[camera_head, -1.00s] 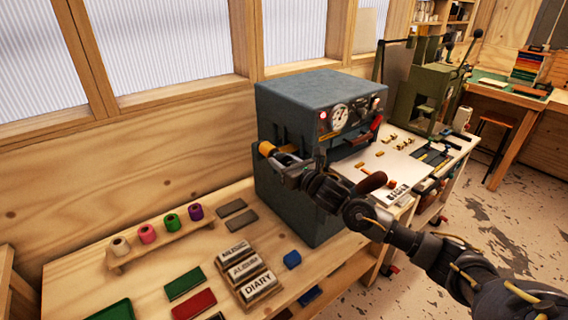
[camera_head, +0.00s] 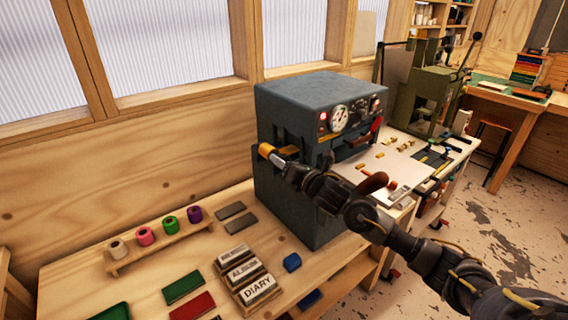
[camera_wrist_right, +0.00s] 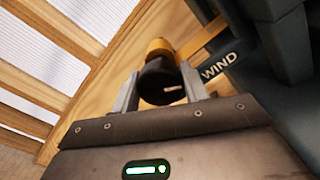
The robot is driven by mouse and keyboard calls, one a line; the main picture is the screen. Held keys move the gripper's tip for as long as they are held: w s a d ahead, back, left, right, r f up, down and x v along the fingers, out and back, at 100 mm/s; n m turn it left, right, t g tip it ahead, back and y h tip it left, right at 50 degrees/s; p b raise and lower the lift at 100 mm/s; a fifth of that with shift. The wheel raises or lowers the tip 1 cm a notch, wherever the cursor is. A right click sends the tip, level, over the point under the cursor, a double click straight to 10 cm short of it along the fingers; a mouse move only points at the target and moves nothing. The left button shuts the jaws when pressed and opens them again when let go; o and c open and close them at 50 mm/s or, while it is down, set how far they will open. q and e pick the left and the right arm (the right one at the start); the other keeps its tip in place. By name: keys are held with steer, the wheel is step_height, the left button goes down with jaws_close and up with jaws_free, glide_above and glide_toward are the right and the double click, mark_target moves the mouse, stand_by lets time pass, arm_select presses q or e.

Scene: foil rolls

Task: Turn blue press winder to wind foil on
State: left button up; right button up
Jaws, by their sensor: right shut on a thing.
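The blue press (camera_head: 318,110) stands on the bench. Its winder, a black knob (camera_wrist_right: 160,82) with a pale mark and a gold roll or collar (camera_wrist_right: 160,47) behind it, sticks out of the press's left side. In the head view the winder's orange part (camera_head: 265,150) shows just beyond the gripper. The lettering WIND (camera_wrist_right: 219,66) is beside it in the wrist view. My right gripper (camera_head: 284,162) is shut on the winder knob, with one finger on either side of it. The arm partly hides the press front. My left gripper is not in view.
Several foil rolls (camera_head: 170,226) stand on a wooden rack at the left. A red-brown handle (camera_head: 373,182) is close to my right forearm.

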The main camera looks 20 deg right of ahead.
steer(key=o, duration=1)
steer(key=b+v, duration=0.4)
steer(key=v, duration=0.7)
steer(key=shift+f, duration=0.1)
